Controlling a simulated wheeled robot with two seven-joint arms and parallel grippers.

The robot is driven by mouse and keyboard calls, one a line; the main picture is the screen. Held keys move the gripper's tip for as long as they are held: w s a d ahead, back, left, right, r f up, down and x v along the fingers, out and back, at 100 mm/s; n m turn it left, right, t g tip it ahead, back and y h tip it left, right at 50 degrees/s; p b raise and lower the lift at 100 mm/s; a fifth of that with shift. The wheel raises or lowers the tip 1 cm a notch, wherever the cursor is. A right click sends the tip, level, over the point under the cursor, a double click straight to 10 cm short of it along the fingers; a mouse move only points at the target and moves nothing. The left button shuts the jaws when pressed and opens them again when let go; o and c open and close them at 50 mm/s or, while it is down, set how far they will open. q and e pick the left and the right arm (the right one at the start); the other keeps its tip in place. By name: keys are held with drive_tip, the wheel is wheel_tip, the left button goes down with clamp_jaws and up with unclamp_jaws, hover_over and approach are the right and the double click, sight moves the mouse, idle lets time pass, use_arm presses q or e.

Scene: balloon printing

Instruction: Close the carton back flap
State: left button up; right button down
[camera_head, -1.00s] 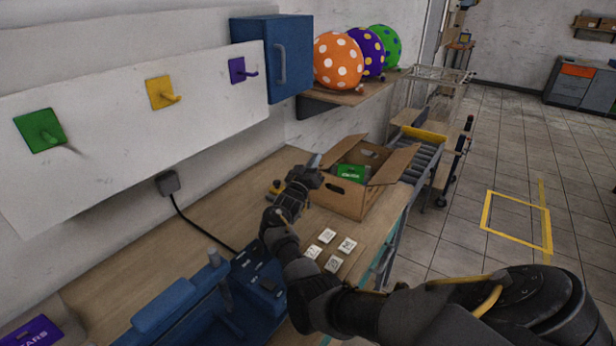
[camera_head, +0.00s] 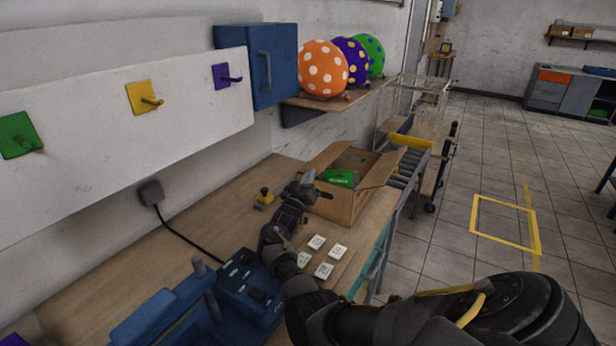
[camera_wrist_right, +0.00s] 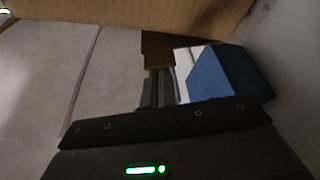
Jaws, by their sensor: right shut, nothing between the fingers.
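The brown cardboard carton (camera_head: 345,206) stands on the wooden bench with its top open. One flap (camera_head: 322,157) stands up at its back left side and another flap (camera_head: 385,168) slants outward on the right. A green item (camera_head: 341,178) lies inside. My right gripper (camera_head: 309,177) is shut and empty at the carton's near left edge. I cannot tell whether it touches the cardboard. In the right wrist view, a cardboard surface (camera_wrist_right: 140,12) crosses the top, close to the camera. My left gripper is not in view.
White labelled tiles (camera_head: 325,270) lie on the bench before the carton. A small yellow-and-black object (camera_head: 264,198) stands to its left. A blue machine (camera_head: 240,290) is at the front. A shelf with dotted balloons (camera_head: 323,68) is above, and a roller conveyor (camera_head: 408,170) is beyond.

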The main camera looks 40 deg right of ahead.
drive_tip(key=shift+r, duration=0.1)
wheel_tip(320, 180, up, 4)
drive_tip(key=w+p, duration=0.1)
drive_tip(key=p, duration=0.2)
drive_tip(key=v, duration=1)
drive_tip(key=shift+w+a+p, duration=0.2)
drive_tip(key=shift+w+p, duration=0.15)
drive_tip(key=shift+p, duration=0.1)
